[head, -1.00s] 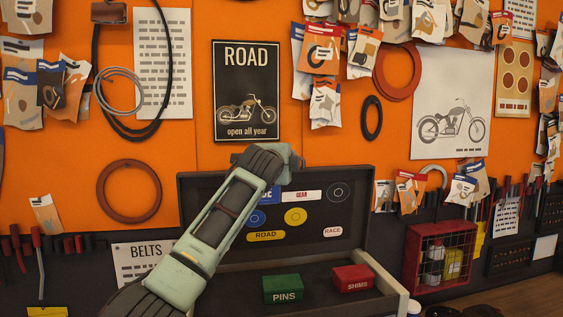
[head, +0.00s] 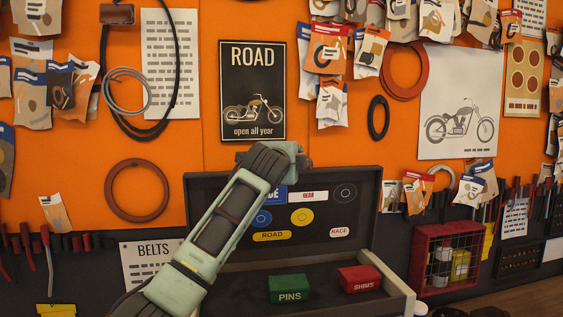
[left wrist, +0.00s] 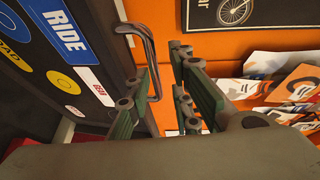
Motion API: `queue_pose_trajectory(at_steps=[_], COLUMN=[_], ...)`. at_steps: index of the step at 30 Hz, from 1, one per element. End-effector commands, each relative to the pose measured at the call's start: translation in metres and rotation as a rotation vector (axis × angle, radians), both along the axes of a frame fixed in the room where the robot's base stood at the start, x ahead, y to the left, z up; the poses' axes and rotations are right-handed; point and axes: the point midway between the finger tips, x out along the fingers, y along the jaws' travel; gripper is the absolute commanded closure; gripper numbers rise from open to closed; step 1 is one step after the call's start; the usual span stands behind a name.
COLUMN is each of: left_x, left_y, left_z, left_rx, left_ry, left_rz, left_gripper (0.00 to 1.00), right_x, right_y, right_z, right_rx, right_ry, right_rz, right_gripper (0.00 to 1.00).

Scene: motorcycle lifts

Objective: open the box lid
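The dark box (head: 398,284) stands against the wall with its lid (head: 350,215) raised roughly upright. The lid's inner face carries several stickers. My left arm crosses in front of the lid's left part, its wrist end near the top edge; its fingers are not clear in the head view. In the left wrist view, my left gripper (left wrist: 166,95) is open, with a gap between its green-padded fingers and nothing held. A metal handle (left wrist: 147,45) is on the lid's edge, just beyond the left finger. The lid (left wrist: 35,95) fills that view's left side. My right gripper is not in view.
A green PINS box (head: 289,289) and a red SHIMS box (head: 360,279) sit inside the box. The orange wall behind holds a ROAD poster (head: 252,90), hoses and parts packets. A red wire basket (head: 445,258) stands to the right.

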Motion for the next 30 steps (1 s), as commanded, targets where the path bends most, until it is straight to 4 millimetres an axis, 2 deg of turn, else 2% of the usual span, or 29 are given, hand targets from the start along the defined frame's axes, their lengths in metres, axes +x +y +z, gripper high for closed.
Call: queue_pose_trajectory(at_steps=[3,18,24,30], left_x=[-0.016,-0.084,-0.094,-0.095], left_y=[0.003,0.01,0.012,0.012], left_z=[0.005,0.007,0.007,0.007], left_rx=[0.001,0.002,0.002,0.002], left_ry=[-0.01,-0.002,0.0,0.0], left_rz=[-0.001,0.001,0.002,0.003], left_gripper=[0.83,0.83,0.83,0.83], right_x=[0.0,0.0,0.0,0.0], right_y=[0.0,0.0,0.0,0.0], right_z=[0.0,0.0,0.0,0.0], right_rx=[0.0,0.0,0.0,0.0], right_ry=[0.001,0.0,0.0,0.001], right_rz=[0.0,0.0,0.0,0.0], right_gripper=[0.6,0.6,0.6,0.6])
